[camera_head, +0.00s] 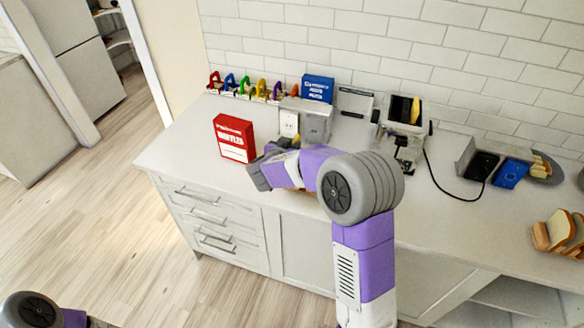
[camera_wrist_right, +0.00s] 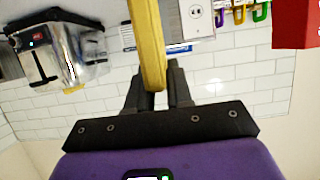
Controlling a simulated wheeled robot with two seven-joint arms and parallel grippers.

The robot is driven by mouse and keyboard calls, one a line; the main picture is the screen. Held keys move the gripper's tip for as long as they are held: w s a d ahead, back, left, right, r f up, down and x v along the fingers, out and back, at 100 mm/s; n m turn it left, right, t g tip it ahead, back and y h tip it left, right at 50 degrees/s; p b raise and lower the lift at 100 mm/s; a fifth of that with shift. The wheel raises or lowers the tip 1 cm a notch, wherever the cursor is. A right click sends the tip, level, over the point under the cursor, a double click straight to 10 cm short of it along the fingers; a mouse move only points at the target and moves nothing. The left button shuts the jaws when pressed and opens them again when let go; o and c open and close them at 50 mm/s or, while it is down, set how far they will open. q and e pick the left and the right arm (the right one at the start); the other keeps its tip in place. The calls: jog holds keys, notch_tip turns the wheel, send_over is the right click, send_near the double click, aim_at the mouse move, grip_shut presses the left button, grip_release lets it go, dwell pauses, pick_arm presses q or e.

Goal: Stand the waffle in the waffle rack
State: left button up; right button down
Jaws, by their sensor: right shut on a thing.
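My right gripper (camera_head: 260,176) is over the counter, in front of the red waffle box, with its fingers pointing left in the head view. In the right wrist view the fingers (camera_wrist_right: 155,88) are shut on a thin yellow-brown slab, the waffle (camera_wrist_right: 147,40), seen nearly edge-on. My left gripper is out of view.
The red box (camera_head: 234,138) stands upright close to my gripper. Behind are an outlet block (camera_head: 289,123), a blue box (camera_head: 317,88) and a toaster-like appliance (camera_head: 404,112) with a black cord. Bread slices (camera_head: 560,232) are at far right. The counter's left end (camera_head: 178,148) is clear.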

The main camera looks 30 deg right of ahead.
notch_tip(320, 180, down, 6)
jog(key=shift+r+b, duration=0.15)
jog(key=shift+b, duration=0.7)
jog(key=c, duration=1)
grip_release()
